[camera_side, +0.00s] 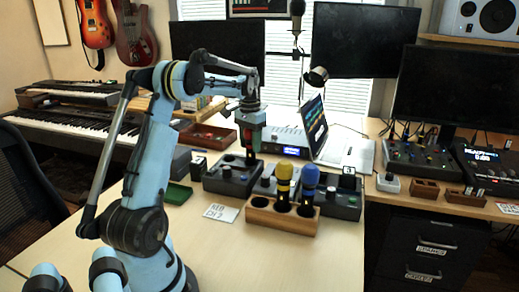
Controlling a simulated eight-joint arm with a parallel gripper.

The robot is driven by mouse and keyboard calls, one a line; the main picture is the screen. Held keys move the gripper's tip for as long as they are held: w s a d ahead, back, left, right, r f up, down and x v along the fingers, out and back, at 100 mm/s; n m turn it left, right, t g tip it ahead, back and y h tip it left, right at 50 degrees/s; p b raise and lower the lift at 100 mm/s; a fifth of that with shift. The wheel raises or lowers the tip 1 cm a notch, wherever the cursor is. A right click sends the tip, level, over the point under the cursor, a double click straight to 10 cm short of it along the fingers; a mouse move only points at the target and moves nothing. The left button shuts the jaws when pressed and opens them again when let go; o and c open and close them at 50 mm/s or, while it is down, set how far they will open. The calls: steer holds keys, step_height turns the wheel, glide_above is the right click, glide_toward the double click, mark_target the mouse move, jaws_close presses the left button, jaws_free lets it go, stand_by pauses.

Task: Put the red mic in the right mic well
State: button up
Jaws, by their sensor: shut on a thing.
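My gripper (249,128) is shut on the red mic (247,136), held upright with its dark handle pointing down over a small mixer at the table's middle. The fingers cover much of its head. The wooden mic block (278,224) stands to the right and nearer the camera, with three wells in a row. The left well (260,202) looks empty. A yellow mic (283,172) stands upright in the middle well. A blue mic (310,174) stands at the right well and appears to be in it. The red mic is apart from the block.
Small mixers (228,181) stand in a row behind the block. A laptop (340,150) and a grey device (286,140) are behind. The front of the table is clear.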

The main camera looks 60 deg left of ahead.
steer(key=shift+f, duration=0.1)
steer(key=o, duration=0.9)
steer(key=shift+o, duration=0.2)
steer(key=shift+r, duration=5.5)
steer(key=shift+d, duration=0.1)
steer(key=w+d+n+t, duration=0.1)
steer(key=w+d+t, duration=0.15)
steer(key=d, duration=1.15)
steer(key=w+d+t, duration=0.2)
steer(key=d+t, duration=0.2)
steer(key=d, duration=1)
steer(key=s+d+f+m, duration=0.5)
steer(key=s+d+f, duration=0.2)
steer(key=s, duration=0.4)
steer(key=shift+s+f+m+t, duration=0.15)
steer(key=shift+f+m+t, duration=0.15)
steer(key=shift+f+t, duration=0.05)
